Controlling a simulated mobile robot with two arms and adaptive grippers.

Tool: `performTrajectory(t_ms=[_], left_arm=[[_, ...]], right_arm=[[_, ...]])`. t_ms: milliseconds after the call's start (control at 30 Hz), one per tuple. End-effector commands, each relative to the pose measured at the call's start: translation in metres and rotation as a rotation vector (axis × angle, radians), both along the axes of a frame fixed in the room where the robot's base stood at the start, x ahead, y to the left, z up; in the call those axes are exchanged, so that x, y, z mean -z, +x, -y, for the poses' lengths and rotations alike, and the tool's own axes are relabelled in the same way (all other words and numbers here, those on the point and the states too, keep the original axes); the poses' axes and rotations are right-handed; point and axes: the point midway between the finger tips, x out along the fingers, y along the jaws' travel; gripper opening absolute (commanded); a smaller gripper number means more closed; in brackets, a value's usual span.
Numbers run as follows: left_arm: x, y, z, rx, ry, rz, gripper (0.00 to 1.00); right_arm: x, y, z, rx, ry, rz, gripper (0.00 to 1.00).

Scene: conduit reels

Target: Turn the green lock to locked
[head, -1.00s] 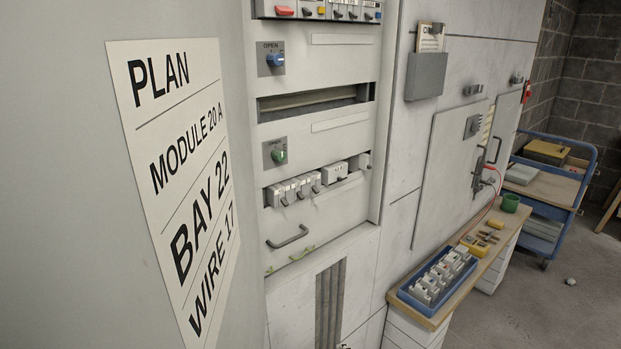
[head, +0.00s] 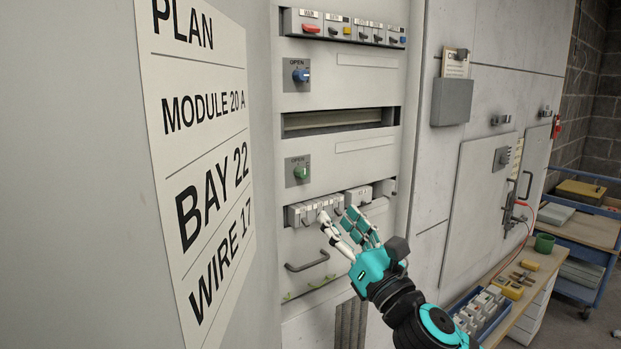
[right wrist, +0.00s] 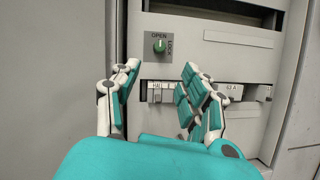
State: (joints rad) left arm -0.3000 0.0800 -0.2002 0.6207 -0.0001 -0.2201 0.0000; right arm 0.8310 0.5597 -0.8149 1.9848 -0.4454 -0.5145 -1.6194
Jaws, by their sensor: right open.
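The green lock (head: 301,172) is a round knob on a grey plate in the cabinet, with the word OPEN above it. In the right wrist view the green lock (right wrist: 159,46) shows its pointer upright toward OPEN, with LOCK printed at the plate's right side. My right gripper (head: 345,222) is open and empty, below and to the right of the lock, in front of the row of modules. In the right wrist view its fingers (right wrist: 158,82) stand apart with the lock beyond and between them. My left gripper is not in view.
A blue knob (head: 301,76) marked OPEN sits above. Modules (head: 308,213) fill the rail below the lock, over a drawer handle (head: 307,262). A PLAN sign (head: 205,130) hangs at left. A bench (head: 519,322) with a blue tray stands at right.

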Motion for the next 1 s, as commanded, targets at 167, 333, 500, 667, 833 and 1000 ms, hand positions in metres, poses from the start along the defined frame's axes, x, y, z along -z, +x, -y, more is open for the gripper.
performTrajectory(t_ms=[167,333,500,667,833,1000], left_arm=[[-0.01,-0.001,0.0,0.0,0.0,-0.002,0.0],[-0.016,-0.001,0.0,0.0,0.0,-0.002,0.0],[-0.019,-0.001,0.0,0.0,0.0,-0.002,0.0],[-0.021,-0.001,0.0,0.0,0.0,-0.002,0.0],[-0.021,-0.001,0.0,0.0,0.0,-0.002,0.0],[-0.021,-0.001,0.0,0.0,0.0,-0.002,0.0]], right_arm=[[-0.019,0.033,-0.019,-0.001,0.003,-0.001,0.45],[-0.031,0.063,-0.035,-0.001,0.004,-0.001,0.45],[-0.041,0.086,-0.048,-0.001,0.003,-0.002,0.45],[-0.046,0.099,-0.054,0.0,0.003,-0.002,0.45],[-0.046,0.102,-0.057,-0.001,0.002,-0.002,0.45],[-0.046,0.102,-0.056,-0.001,0.002,-0.002,0.45]])
